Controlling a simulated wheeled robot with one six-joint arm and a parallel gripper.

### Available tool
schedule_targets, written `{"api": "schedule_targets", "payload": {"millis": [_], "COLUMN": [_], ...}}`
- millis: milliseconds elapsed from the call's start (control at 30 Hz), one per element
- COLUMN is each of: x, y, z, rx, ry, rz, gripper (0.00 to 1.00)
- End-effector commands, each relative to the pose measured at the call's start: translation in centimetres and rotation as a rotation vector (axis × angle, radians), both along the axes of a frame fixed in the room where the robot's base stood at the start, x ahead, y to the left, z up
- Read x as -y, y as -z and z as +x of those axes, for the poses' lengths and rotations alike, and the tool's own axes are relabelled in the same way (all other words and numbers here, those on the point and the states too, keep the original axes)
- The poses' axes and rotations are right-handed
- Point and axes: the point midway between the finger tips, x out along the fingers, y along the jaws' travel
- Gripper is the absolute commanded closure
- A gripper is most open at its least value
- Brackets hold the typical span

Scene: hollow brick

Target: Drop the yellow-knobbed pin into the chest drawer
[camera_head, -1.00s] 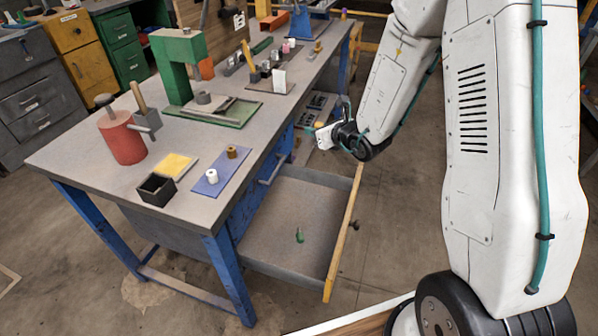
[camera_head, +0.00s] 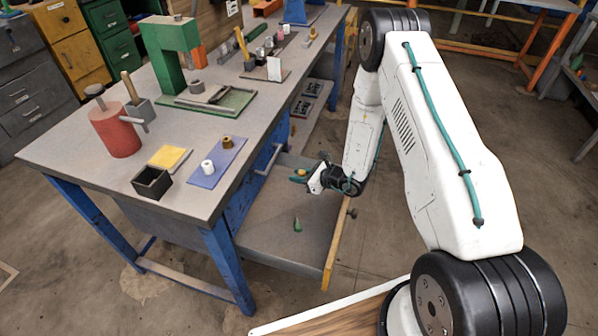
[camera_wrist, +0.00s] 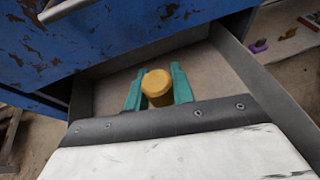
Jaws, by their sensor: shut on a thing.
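The pin's yellow knob (camera_wrist: 157,82) is between the two teal fingers of my gripper (camera_wrist: 156,88) in the wrist view. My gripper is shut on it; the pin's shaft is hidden. The chest drawer (camera_head: 335,255) is pulled out from under the bench, and its grey floor is mostly bare. In the head view my gripper (camera_head: 299,176) is above the drawer's far part, near the bench front. The drawer's inside and its side wall (camera_wrist: 262,90) show behind and beside the knob in the wrist view. I cannot tell the exact height above the drawer floor.
A small green object (camera_head: 297,224) lies in the drawer. The blue bench front with a metal handle (camera_head: 268,160) stands close left of my gripper. On the bench are a blue mat (camera_head: 214,165), a black box (camera_head: 152,184), a red cylinder (camera_head: 114,134) and a green press (camera_head: 168,60).

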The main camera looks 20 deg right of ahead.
Motion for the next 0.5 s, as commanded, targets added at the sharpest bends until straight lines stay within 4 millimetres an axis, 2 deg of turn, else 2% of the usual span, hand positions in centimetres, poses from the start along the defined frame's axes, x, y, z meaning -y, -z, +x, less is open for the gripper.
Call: {"api": "schedule_targets", "payload": {"millis": [200,500], "x": [0.0,0.0], "y": [2.6,3.9], "z": [0.0,0.0], "rx": [-0.001,0.001], "ry": [0.0,0.002], "rz": [-0.001,-0.001], "gripper": [0.98,0.98]}}
